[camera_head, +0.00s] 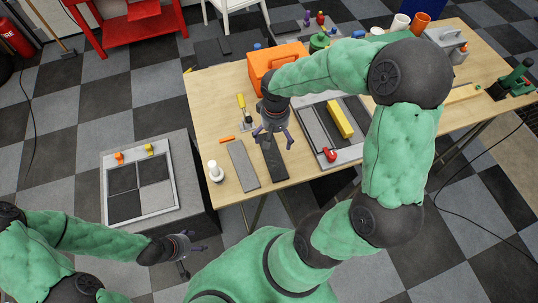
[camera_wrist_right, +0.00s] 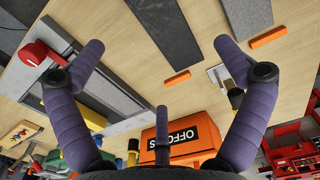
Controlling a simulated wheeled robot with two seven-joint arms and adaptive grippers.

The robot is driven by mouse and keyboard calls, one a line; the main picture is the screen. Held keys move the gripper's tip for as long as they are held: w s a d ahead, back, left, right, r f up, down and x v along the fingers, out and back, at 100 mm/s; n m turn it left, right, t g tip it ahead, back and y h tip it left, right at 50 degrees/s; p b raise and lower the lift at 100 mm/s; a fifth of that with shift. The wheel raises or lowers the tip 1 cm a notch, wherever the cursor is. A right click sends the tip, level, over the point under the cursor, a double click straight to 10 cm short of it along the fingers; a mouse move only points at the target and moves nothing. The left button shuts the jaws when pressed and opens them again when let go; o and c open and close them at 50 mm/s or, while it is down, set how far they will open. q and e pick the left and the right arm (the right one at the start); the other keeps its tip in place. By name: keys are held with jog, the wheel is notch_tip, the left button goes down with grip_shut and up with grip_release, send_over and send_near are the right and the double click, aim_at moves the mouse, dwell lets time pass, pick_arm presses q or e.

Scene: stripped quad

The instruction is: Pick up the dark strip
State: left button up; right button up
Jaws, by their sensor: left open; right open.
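The dark strip (camera_head: 276,168) lies flat on the wooden table near its front edge, to the right of a lighter grey strip (camera_head: 243,166). In the right wrist view the dark strip (camera_wrist_right: 166,28) lies ahead of the fingers, with the grey strip (camera_wrist_right: 248,15) to its right. My right gripper (camera_head: 275,138) is open and empty over the table at the far end of the dark strip, hiding part of that area. Its spread fingers also show in the right wrist view (camera_wrist_right: 158,50). My left gripper (camera_head: 194,245) is open and empty, off the table at lower left.
Right of the strip is a tray (camera_head: 311,126) with a yellow block (camera_head: 340,118) and a red knob (camera_head: 330,154). An orange box (camera_head: 264,62) and a yellow-handled tool (camera_head: 241,102) are behind. A white bottle (camera_head: 215,171) stands left. Small orange pieces (camera_wrist_right: 177,79) lie nearby.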

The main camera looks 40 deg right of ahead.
send_over(276, 154)
jog(key=f, duration=0.3)
jog(key=f+b, duration=0.1)
jog(key=f, duration=0.1)
jog(key=shift+w+a+f, duration=0.2)
jog(key=shift+w+f, duration=0.05)
jog(key=shift+f, duration=0.05)
jog(key=f, duration=0.4)
jog(key=shift+s+d+f+b, duration=0.15)
jog(key=shift+s+f+b, duration=0.1)
jog(key=shift+b, duration=0.15)
jog(key=shift+f, duration=0.4)
jog(key=c, duration=1.1)
